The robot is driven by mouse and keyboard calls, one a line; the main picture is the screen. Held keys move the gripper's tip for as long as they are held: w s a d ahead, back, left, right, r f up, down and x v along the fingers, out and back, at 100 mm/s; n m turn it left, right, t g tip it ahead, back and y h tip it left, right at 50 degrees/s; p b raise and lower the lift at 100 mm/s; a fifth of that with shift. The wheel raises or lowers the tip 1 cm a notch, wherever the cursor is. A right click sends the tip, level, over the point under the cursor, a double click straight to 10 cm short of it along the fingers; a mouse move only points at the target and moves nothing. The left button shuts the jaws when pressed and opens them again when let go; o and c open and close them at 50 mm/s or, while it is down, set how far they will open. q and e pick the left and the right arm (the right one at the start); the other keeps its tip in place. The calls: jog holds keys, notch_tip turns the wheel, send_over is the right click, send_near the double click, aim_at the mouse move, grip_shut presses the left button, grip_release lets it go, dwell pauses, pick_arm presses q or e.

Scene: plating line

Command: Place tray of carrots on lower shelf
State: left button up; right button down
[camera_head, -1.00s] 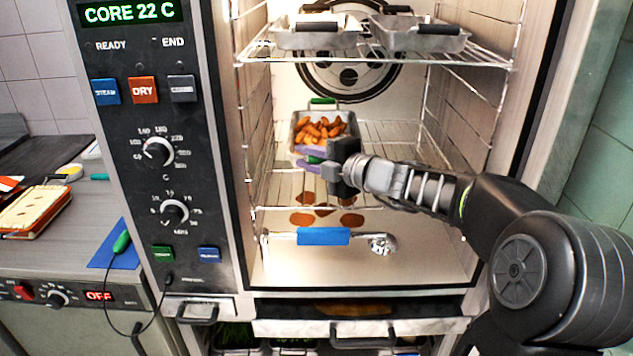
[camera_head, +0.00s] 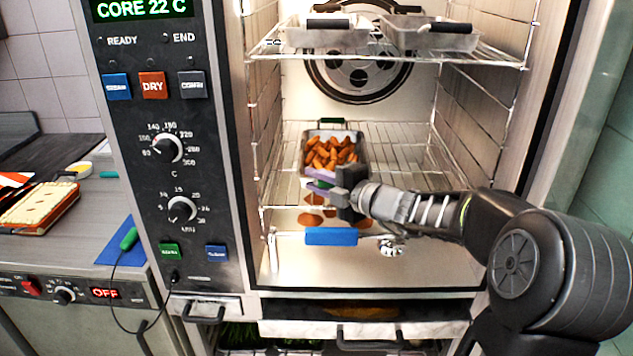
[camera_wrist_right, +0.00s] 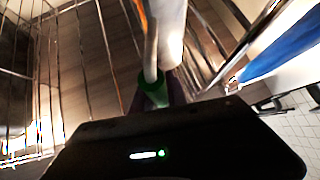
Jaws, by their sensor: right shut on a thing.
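The tray of carrots (camera_head: 310,163) is a small metal tray filled with orange carrot pieces, inside the open oven at the lower wire shelf (camera_head: 405,160). My right gripper (camera_head: 320,184), with purple fingers, is shut on the tray's near handle. In the right wrist view the green handle (camera_wrist_right: 153,88) lies between the fingers, with the pale tray (camera_wrist_right: 172,35) beyond. The tray is at about shelf height; I cannot tell whether it touches the wires. My left gripper is not in view.
Two metal trays (camera_head: 325,38) (camera_head: 430,38) stand on the upper shelf (camera_head: 500,62). A blue-gripped bar (camera_head: 331,236) crosses the oven front below my wrist. The lower shelf right of the carrots is clear. The control panel (camera_head: 175,120) stands left.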

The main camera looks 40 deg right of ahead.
jog(key=shift+r, duration=0.1)
jog(key=c, duration=1.7)
grip_release()
jog(key=o, duration=0.4)
jog(key=shift+s+d, duration=0.1)
jog(key=shift+s, duration=0.35)
jog(key=v, duration=1.1)
jog(key=shift+s, duration=0.1)
